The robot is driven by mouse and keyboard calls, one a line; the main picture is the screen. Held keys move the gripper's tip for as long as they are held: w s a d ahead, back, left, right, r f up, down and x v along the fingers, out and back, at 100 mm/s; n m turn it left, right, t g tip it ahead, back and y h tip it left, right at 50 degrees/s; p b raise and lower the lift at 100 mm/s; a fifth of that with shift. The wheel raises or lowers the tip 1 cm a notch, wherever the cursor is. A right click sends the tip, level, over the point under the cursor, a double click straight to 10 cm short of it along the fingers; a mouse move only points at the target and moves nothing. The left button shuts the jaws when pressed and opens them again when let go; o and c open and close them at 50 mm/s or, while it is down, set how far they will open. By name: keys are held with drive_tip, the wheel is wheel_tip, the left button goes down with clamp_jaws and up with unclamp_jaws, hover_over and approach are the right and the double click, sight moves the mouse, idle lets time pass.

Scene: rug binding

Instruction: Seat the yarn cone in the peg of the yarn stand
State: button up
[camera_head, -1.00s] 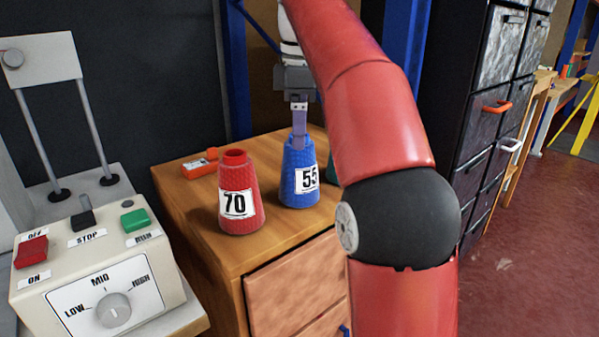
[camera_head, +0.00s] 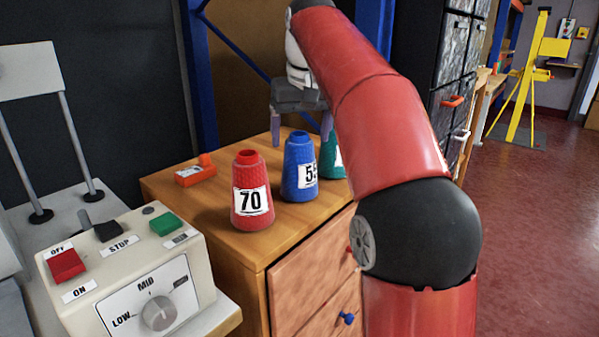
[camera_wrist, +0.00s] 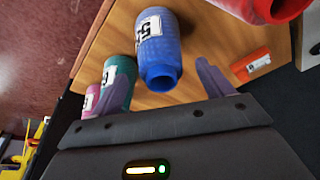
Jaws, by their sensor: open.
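Several yarn cones stand on a wooden cabinet. The red cone marked 70 (camera_head: 250,176) is at the front left, and the blue cone, its label starting 55 (camera_head: 299,160), is right of it. A green cone (camera_head: 331,158) is partly hidden behind my arm. My gripper (camera_head: 301,120) is open and empty, its fingers apart just behind and above the blue cone. In the wrist view, the blue cone (camera_wrist: 158,62) shows between and beyond my fingertips, with the green cone (camera_wrist: 120,80) left of it and a pink cone (camera_wrist: 91,98) further left. I cannot make out the yarn stand's peg.
An orange object (camera_head: 196,173) lies on the wooden cabinet top (camera_head: 185,200) behind the red cone. A control box with a dial (camera_head: 130,275) stands at the front left. Dark drawers (camera_head: 450,70) stand behind my arm. A yellow frame (camera_head: 527,85) stands far right across open red floor.

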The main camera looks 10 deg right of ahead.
sight(299, 150)
drive_tip(key=b+x, duration=0.1)
drive_tip(key=x, duration=0.3)
drive_tip(key=shift+f, duration=0.4)
drive_tip(key=shift+r, duration=0.1)
drive_tip(key=c, duration=1.4)
